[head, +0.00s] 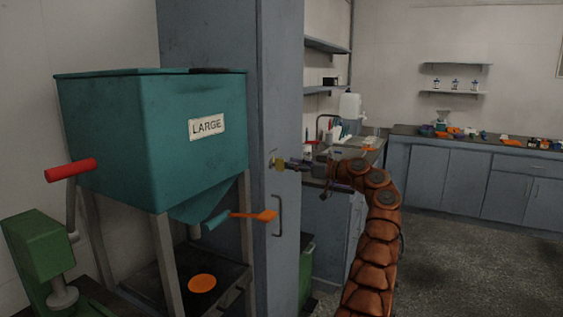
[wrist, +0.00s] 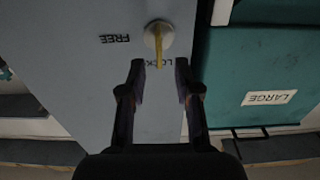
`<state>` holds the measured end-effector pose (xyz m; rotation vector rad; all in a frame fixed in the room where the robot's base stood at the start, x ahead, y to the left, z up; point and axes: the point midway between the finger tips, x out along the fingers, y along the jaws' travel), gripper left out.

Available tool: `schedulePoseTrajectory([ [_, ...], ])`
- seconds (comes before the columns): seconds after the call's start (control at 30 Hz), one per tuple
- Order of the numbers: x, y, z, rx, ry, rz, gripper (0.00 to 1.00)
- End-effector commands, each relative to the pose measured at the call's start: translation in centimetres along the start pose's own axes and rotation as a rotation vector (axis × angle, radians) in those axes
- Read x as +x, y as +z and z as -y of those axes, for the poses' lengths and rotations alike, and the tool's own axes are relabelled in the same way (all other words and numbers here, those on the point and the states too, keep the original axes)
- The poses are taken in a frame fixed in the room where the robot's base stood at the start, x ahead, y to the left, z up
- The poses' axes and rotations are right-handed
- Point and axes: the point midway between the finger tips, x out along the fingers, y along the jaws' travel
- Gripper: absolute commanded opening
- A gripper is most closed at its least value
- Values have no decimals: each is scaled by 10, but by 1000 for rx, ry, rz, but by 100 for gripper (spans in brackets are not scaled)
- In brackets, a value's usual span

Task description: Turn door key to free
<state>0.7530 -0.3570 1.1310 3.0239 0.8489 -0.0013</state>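The door key (wrist: 159,45) is a thin yellow bar on a round pale boss on the tall grey-blue door (wrist: 70,60). In the head view the key (head: 279,164) is a small yellow shape on the door. My gripper (wrist: 159,66) is open, with one dark finger on each side of the bar's end. Neither finger visibly touches the key. In the head view my gripper (head: 291,164) is right beside it, its fingers hard to make out.
A curved door handle (head: 279,216) is below the key. The teal hopper marked LARGE (head: 150,130) stands left of the door, with an orange paddle (head: 254,216) sticking out toward it. Shelves and a sink counter (head: 370,152) are to the right; open floor (head: 465,260) lies at right.

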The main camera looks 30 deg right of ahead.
Motion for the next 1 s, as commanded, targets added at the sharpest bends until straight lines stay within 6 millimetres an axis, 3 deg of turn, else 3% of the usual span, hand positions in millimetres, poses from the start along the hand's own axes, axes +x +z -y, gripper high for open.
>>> schedulePoseTrajectory([
  [0.3, 43, -2, -1, 2, 0, -1, 32],
  [0.67, 49, 0, -2, 1, 5, 0, 31],
  [0.93, 49, 0, -2, 1, 5, 0, 3],
  [1.0, 49, 0, -2, 1, 5, 0, 0],
])
